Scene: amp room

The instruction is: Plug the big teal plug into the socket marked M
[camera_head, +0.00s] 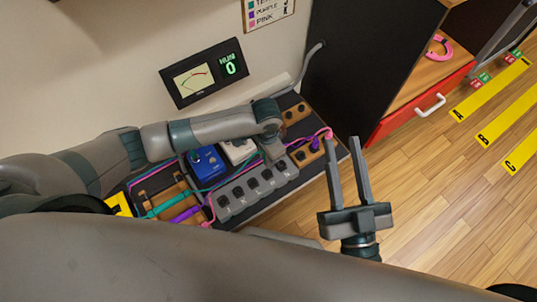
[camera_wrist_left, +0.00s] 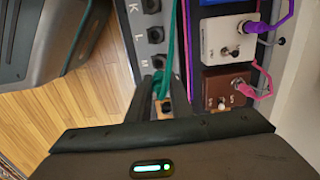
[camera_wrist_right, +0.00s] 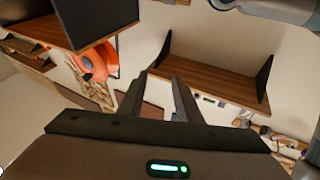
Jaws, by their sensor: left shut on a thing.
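My left gripper (camera_wrist_left: 165,98) is shut on the big teal plug (camera_wrist_left: 159,84), with its teal cable (camera_wrist_left: 172,42) running up the left wrist view. The grey socket box (camera_wrist_left: 142,22) shows sockets marked K, L and M. The socket marked M (camera_wrist_left: 158,61) is just beyond the plug, partly hidden by cable and finger; I cannot tell whether plug and socket touch. In the head view the left gripper (camera_head: 275,154) is over the right end of the socket box (camera_head: 224,213). My right gripper (camera_head: 349,140) is open and empty, right of the board.
Another teal plug (camera_head: 168,199) and a purple plug (camera_head: 186,213) lie at the board's left. Blue (camera_head: 206,163), white (camera_head: 238,150) and brown (camera_head: 304,156) pedals with cables stand behind the sockets.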

